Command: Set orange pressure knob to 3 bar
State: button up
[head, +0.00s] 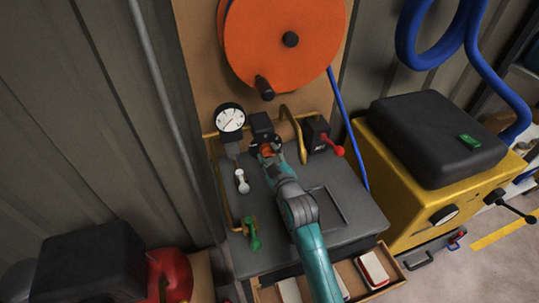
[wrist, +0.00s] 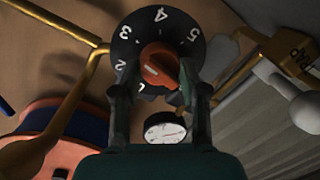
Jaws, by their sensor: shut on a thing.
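The orange pressure knob (wrist: 160,66) sits in the middle of a black dial (wrist: 160,30) with white numbers; 2, 3, 4 and 5 can be read in the wrist view. A pale mark shows on the knob's face, but I cannot tell which number it points to. My gripper (wrist: 163,78) is shut on the knob, one finger on each side. In the head view my gripper (head: 267,153) reaches the orange knob (head: 268,148) at the back of the grey bench, and it partly hides the knob. A round white gauge (head: 230,118) stands left of it; its reading is too small to tell.
A white lever (head: 242,181) and a green handle (head: 253,236) stand left of my arm. A red-handled valve (head: 333,145) is close on the right. A large orange reel (head: 285,38) hangs above. A yellow machine (head: 420,195) stands at the right.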

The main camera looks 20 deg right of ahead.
jog(key=o, duration=1.1)
jog(key=shift+o, duration=0.2)
jog(key=s+r, duration=0.1)
jog(key=s, duration=1.1)
jog(key=shift+d, duration=0.15)
